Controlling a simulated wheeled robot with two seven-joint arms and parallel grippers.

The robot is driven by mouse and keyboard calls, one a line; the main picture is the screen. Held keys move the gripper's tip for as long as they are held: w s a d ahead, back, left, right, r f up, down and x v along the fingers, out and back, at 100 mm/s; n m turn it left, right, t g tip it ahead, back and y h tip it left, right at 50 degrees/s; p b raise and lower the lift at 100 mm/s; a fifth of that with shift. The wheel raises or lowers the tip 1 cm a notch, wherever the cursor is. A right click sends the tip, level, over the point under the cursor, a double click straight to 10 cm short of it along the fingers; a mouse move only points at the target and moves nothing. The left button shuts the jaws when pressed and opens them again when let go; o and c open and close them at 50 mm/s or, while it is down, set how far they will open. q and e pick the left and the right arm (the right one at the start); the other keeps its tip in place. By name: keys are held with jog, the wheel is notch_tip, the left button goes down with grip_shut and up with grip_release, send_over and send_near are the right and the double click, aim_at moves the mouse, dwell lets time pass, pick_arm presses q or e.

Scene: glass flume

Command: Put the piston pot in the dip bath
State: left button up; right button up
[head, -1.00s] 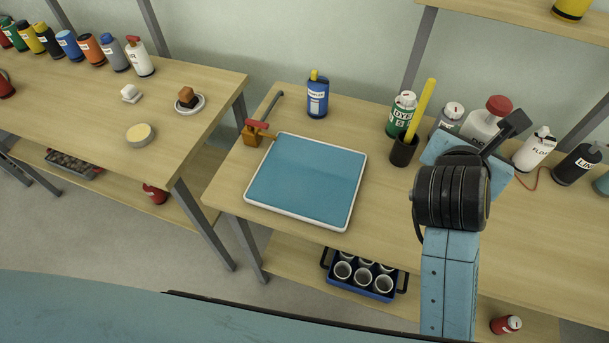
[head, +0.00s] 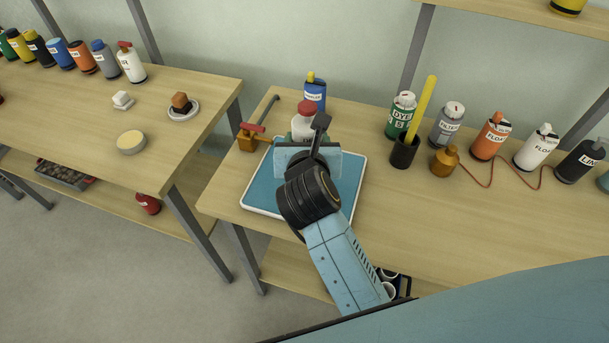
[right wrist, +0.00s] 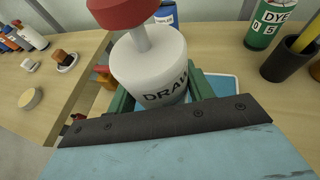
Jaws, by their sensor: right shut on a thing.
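The piston pot is white with a red knob on top (head: 305,124). In the right wrist view the pot (right wrist: 152,72) reads "DRAW", and its base is hidden. My right gripper (head: 304,143) is shut on it, with green fingers at its sides. The dip bath (head: 256,190) is a shallow white-rimmed tray of blue on the middle table. In the head view the gripper and pot overlap its far part. I cannot tell how high the pot is above it. My left gripper is not in view.
An orange block with a red-handled valve (head: 249,138) stands at the bath's back left. A blue bottle (head: 314,92) is behind the pot. A dark cup (head: 404,152) with a yellow rod, a green dye can (head: 401,114) and a brass jar (head: 444,161) stand to the right.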

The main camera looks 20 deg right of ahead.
notch_tip(320, 180, down, 8)
jog(key=shift+r+b, duration=0.2)
jog(key=shift+b, duration=0.65)
jog(key=o, duration=0.7)
jog(key=shift+f, duration=0.15)
jog(key=shift+c, duration=0.2)
jog(key=o, duration=0.4)
